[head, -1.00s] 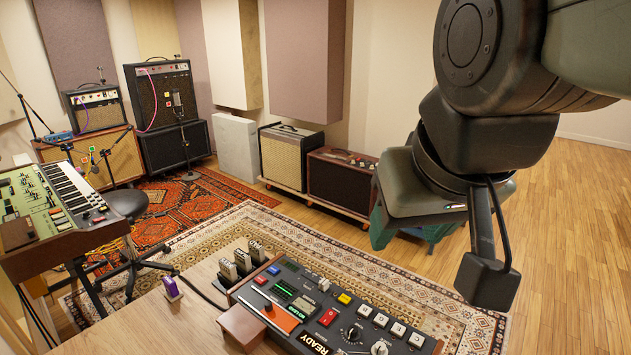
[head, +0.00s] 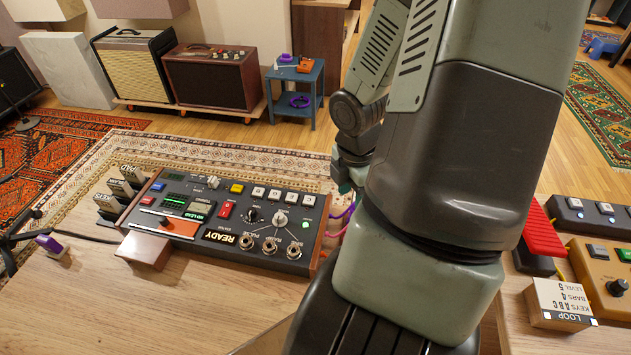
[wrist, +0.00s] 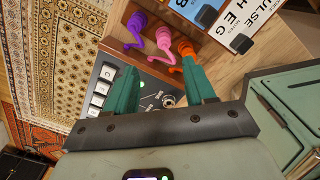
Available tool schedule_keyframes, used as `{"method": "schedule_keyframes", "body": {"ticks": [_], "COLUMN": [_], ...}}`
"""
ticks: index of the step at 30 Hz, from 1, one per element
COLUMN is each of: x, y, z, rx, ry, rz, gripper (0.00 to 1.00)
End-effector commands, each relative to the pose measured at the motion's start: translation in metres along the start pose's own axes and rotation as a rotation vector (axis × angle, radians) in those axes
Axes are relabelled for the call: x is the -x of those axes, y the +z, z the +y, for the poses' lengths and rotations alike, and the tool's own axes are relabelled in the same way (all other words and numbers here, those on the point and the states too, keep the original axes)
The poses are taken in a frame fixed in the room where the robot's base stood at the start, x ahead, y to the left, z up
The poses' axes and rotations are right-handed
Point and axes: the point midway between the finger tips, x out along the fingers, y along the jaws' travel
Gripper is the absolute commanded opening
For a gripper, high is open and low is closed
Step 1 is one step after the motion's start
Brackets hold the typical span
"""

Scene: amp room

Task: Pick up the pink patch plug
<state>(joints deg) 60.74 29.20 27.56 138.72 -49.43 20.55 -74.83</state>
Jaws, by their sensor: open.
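In the wrist view the pink patch plug (wrist: 164,40) stands in a wooden holder (wrist: 205,62), between a purple plug (wrist: 136,24) and an orange plug (wrist: 186,48). My gripper (wrist: 160,68) is open, its two teal fingers pointing toward the plugs. The pink plug lies ahead of the gap between the fingertips, with nothing held. The right fingertip appears close to the orange plug; I cannot tell whether they touch.
The control console (head: 222,215) with knobs and jacks is left of my arm on the wooden desk (head: 80,300). A label board (wrist: 232,25) stands behind the plugs. A red pedal (head: 541,235) and a loop box (head: 558,305) are to the right.

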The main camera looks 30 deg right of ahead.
Motion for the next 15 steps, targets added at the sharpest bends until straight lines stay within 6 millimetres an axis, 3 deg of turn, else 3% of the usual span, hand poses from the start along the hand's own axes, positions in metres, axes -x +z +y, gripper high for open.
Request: {"method": "schedule_keyframes", "body": {"ticks": [15], "x": [-0.058], "y": [-0.007], "z": [-0.004], "rx": [0.079], "ry": [0.005], "rz": [0.049], "gripper": [0.54]}}
